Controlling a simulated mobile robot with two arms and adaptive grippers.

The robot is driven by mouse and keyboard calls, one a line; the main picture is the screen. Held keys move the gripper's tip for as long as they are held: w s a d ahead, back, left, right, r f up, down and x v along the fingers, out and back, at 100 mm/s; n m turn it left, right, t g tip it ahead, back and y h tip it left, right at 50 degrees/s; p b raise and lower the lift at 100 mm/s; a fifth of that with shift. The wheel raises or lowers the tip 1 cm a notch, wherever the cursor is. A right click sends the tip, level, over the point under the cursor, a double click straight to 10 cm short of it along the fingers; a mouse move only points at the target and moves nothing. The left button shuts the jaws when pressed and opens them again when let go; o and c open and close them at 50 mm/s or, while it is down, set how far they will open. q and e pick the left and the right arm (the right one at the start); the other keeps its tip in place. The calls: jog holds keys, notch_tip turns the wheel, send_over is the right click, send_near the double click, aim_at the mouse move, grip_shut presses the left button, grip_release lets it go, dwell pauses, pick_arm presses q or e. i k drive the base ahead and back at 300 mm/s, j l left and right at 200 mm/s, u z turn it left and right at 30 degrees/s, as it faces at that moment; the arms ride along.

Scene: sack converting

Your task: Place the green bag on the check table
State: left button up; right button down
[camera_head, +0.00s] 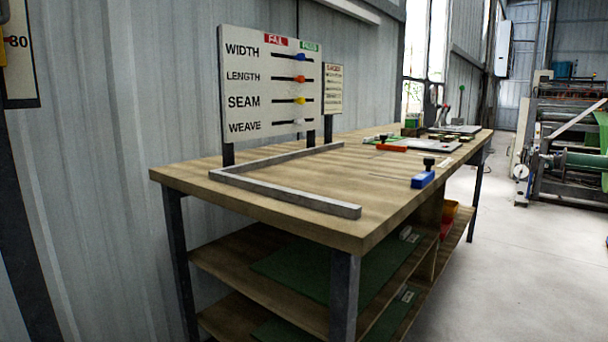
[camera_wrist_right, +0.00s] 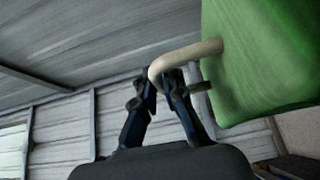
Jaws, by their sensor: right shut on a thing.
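The check table (camera_head: 320,178) is a long wooden bench with dark legs, seen in the head view against the wall, its near end toward me. An L-shaped grey metal rail (camera_head: 292,199) lies on its near end. In the right wrist view the green bag (camera_wrist_right: 262,62) fills the upper right. My right gripper (camera_wrist_right: 166,88) is shut on the bag's tan, bent handle (camera_wrist_right: 188,54). Only part of the bag shows. Neither the bag nor either gripper is in the head view.
A white board (camera_head: 240,85) with sliders stands along the table's wall side. A blue block tool (camera_head: 422,180) and a red-orange item (camera_head: 391,148) lie on top. Green sheets (camera_head: 345,270) lie on the lower shelves. The floor (camera_head: 520,270) to the right is open; machinery (camera_head: 570,140) stands beyond.

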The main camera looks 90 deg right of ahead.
aim_at(352, 169)
jog(key=j+z, duration=0.15)
jog(key=z, duration=0.25)
jog(key=j+z, duration=0.15)
jog(key=z, duration=1.35)
jog(key=k+l, duration=0.05)
